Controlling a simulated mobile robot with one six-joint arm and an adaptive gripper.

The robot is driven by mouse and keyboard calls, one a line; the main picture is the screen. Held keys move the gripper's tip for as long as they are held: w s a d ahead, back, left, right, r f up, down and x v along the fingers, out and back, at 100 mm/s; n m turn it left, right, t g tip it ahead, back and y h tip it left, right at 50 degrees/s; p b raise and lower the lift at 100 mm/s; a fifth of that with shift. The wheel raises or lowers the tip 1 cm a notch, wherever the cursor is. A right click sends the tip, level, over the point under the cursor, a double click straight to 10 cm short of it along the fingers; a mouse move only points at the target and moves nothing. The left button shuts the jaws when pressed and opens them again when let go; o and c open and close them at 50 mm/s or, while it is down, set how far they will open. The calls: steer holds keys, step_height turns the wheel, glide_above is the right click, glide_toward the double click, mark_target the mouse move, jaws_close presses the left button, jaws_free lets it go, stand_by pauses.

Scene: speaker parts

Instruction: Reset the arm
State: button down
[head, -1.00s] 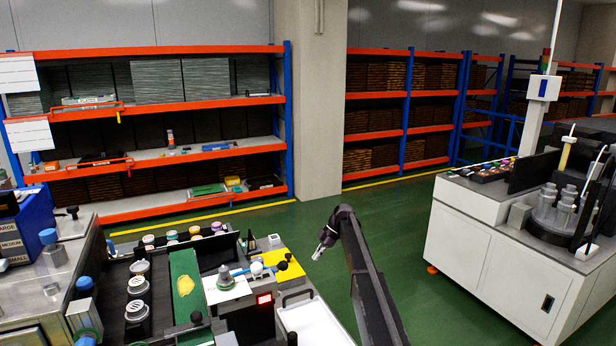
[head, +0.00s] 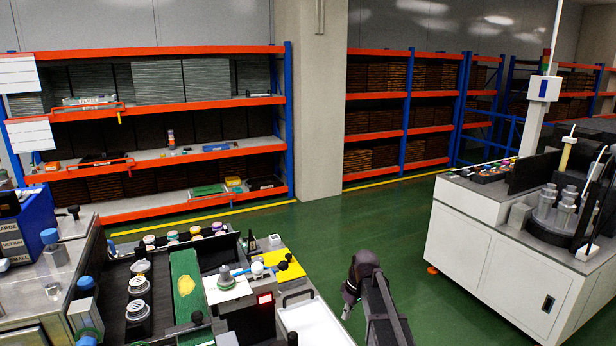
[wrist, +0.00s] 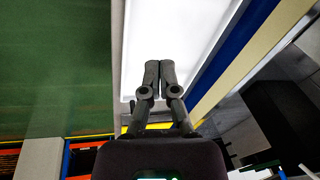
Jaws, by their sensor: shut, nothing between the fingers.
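In the wrist view my gripper (wrist: 152,80) is shut, its two dark fingers together with nothing between them. A white tray-like surface (wrist: 190,25) lies behind the fingers in that view. In the head view my arm rises at the lower middle, over the green floor and just right of the white tray (head: 312,322) at the workbench. In that view the gripper (head: 347,309) shows only partly at the arm's far end, pointing down, and its fingers are too small to read.
The workbench (head: 165,325) with several speaker parts is at the lower left. A white machine cabinet (head: 495,255) stands at the right. Orange and blue shelves (head: 200,155) line the back wall. The green floor (head: 350,225) between them is clear.

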steer(key=s+d+m+t+h, duration=0.1)
steer(key=s+d+m, duration=0.25)
steer(key=s, duration=0.45)
steer(key=s+d+m+h, duration=0.1)
steer(key=s+d+m, duration=0.1)
steer(key=s+m, duration=0.5)
steer(key=s+f+n+b, duration=0.2)
steer(key=s+f+b, duration=0.3)
steer(key=f+b, duration=0.55)
step_height(320, 180, up, 13)
steer(key=p, duration=1.3)
steer(key=shift+h, duration=0.3)
steer(key=shift+a+f, duration=0.1)
steer(key=shift+f, duration=0.05)
